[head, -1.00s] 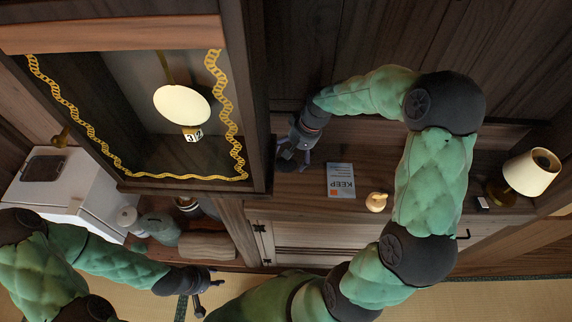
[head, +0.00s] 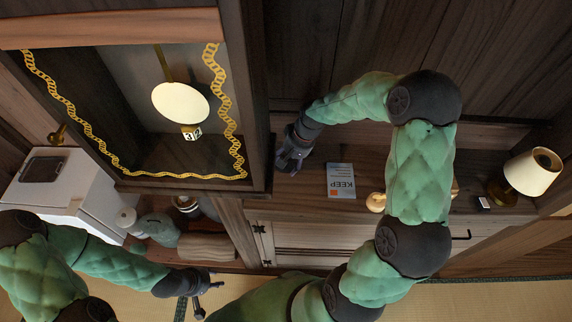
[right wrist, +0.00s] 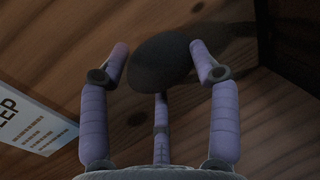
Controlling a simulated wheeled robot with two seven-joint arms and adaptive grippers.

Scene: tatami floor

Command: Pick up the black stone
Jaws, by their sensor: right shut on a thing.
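The black stone (right wrist: 160,62) is a dark, smooth oval in the right wrist view. It sits between the purple fingers of my right gripper (right wrist: 162,66), which is shut on it. A wooden surface lies behind the stone. In the head view my right gripper (head: 290,161) is over the left end of the wooden cabinet top, beside the dark clock case. The stone cannot be made out there. My left gripper (head: 207,290) is at the lower left of the head view, with its fingers spread apart and empty.
The clock case (head: 257,150) stands close left of my right gripper. A KEEP card (head: 341,181), a small tan object (head: 376,202) partly behind my right arm, a matchbox-like item (head: 483,202) and a lamp (head: 533,172) are on the cabinet top.

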